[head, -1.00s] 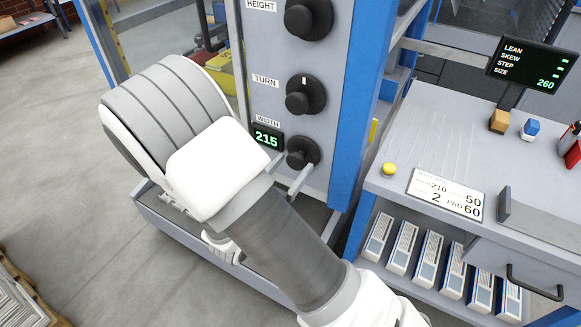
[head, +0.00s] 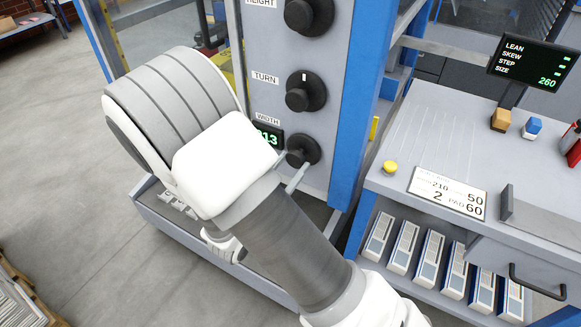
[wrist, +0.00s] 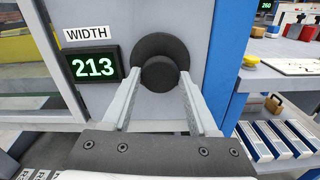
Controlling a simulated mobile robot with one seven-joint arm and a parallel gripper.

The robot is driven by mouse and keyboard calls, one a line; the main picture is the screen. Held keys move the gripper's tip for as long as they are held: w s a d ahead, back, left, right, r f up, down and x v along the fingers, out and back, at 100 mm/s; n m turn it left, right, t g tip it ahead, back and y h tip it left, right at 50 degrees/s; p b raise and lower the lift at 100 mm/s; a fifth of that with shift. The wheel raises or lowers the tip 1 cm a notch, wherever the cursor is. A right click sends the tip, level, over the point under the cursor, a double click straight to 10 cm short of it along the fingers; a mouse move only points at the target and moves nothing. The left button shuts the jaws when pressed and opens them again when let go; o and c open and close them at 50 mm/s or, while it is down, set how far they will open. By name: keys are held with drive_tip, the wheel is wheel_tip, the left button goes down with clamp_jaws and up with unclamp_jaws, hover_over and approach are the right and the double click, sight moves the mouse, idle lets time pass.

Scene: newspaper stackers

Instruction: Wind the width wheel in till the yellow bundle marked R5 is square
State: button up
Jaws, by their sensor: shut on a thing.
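The black width wheel (head: 303,151) sits low on the grey panel, below the turn and height knobs. In the wrist view my gripper (wrist: 160,88) reaches straight at the wheel (wrist: 160,52), with its two fingers closed on either side of the hub. My gripper (head: 296,168) also shows at the wheel in the head view. The width display (wrist: 95,67) beside the wheel reads 213. The yellow bundle marked R5 cannot be made out; a yellow patch (wrist: 12,48) shows behind the glass at the left in the wrist view, mostly cut off.
A screen (head: 533,64) lists lean, skew, step and size, with 260 at the bottom. A card (head: 447,192) on the side bench shows 210, 50, 2 and pad 60. A yellow button (head: 390,167) is near the bench edge. A blue post (head: 361,100) stands right of the panel.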

drive_tip(key=m+b, duration=0.2)
drive_tip(key=m, duration=0.2)
drive_tip(key=shift+f, duration=0.15)
drive_tip(key=shift+m+b, duration=0.95)
drive_tip(key=shift+m, duration=0.15)
drive_tip(key=o, duration=1.4)
drive_tip(key=p+v, duration=0.3)
drive_tip(key=v, duration=1.4)
drive_tip(key=shift+s+a, duration=0.1)
drive_tip(key=shift+s, duration=0.1)
drive_tip(key=shift+c, duration=0.2)
